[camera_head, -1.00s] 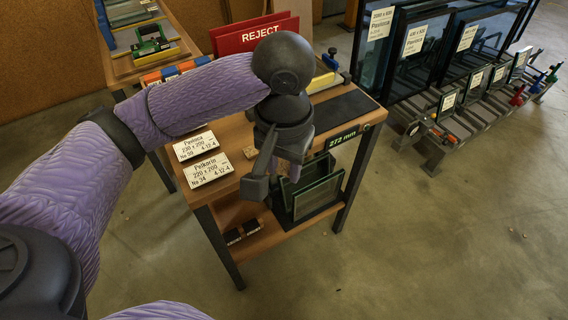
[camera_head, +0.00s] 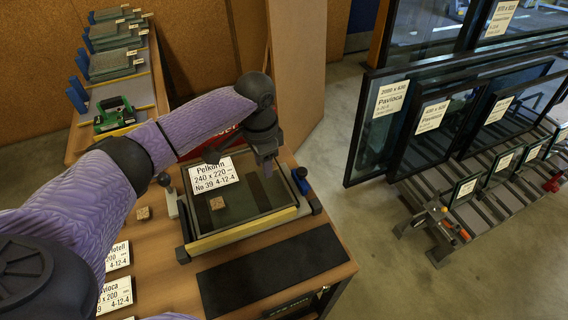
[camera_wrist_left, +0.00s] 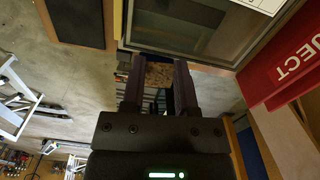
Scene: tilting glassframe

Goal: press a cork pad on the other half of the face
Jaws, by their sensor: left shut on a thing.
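The glass unit (camera_head: 232,222) lies flat in a light frame on the bench, face up, with a white Pelkorin 240 x 220 label (camera_head: 214,175) on its far left part. One cork pad (camera_head: 217,203) sits on the left half of the face. My left gripper (camera_head: 266,168) is above the right, far part of the glass, pointing down. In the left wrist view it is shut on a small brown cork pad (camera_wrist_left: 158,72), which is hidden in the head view. I cannot tell whether that pad touches the glass. My right gripper is out of view.
Another cork cube (camera_head: 144,213) lies on the bench left of the frame. A blue clamp (camera_head: 300,178) stands at the frame's right edge. A black mat (camera_head: 272,272) lies in front. The red REJECT board (camera_wrist_left: 290,65) is beyond the frame. Racked panes (camera_head: 450,120) stand at right.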

